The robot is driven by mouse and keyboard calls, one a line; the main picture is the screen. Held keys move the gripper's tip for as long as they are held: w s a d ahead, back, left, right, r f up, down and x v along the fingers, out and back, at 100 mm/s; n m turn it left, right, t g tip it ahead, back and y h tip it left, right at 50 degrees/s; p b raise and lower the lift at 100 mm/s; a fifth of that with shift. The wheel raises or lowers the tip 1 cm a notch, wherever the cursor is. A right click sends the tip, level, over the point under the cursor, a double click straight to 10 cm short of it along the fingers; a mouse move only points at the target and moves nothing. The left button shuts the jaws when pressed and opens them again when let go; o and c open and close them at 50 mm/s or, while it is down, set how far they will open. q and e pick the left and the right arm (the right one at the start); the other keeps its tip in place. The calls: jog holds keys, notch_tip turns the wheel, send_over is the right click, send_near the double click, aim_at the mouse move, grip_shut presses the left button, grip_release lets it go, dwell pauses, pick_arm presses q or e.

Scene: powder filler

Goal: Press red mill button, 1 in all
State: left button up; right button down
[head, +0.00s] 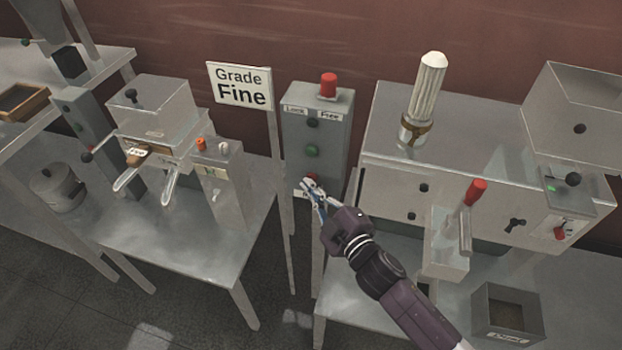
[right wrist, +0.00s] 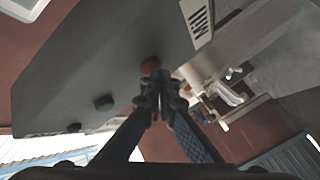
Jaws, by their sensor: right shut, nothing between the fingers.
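The grey control box (head: 318,133) stands upright on a post in the middle of the head view. Its face has a dark knob (head: 313,122), a green button (head: 312,151) and, near the bottom, the red mill button, mostly hidden there by my fingers. The red mill button (right wrist: 150,65) shows in the right wrist view, near a white label (right wrist: 197,20) reading "Mill". My right gripper (head: 309,186) is shut and empty, its fingertips (right wrist: 157,80) right at the red button. I cannot tell whether they touch it. My left gripper is not in view.
A red cap (head: 328,84) tops the box. A "Grade Fine" sign (head: 240,87) stands to its left. A steel table with a machine (head: 160,105) is at left; a larger machine (head: 480,195) with a red-handled lever (head: 475,192) is at right.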

dwell(0.5)
jog(key=shift+s+a, duration=0.25)
jog(key=shift+s, duration=0.5)
jog(key=s, duration=0.1)
jog(key=s+a, duration=0.1)
jog(key=s, duration=0.2)
jog(key=shift+s+a, duration=0.25)
jog(key=shift+s, duration=0.15)
dwell(0.5)
